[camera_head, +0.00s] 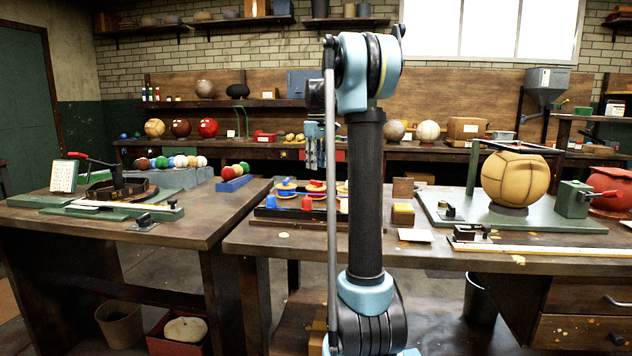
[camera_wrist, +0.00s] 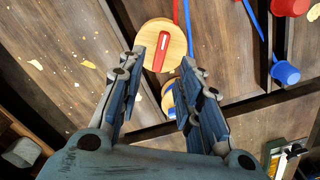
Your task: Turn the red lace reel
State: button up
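The red lace reel is a round pale wooden disc with a red bar across its top (camera_wrist: 160,48). In the wrist view it lies beyond my fingertips, between their lines. My gripper (camera_wrist: 163,68) is open and empty, its two blue-grey fingers apart on either side. In the head view my gripper (camera_head: 318,150) hangs pointing down above the bench; the red reel (camera_head: 316,185) shows below it, partly hidden by my arm. A second wooden disc with blue on it (camera_wrist: 168,98) is partly covered by my right finger. A red lace (camera_wrist: 175,12) runs near the red reel.
A blue cup (camera_wrist: 285,72) and a red cup (camera_wrist: 290,6) stand right of the reels, near dark rails. A blue lace (camera_wrist: 189,25) runs beside the red one. A stitched tan ball (camera_head: 515,180) stands on the right bench. Bare bench top lies left of the reel.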

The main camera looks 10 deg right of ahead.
aim_at(316, 189)
notch_tip(316, 189, down, 7)
jog(key=shift+r, duration=0.15)
dwell(0.4)
grip_shut()
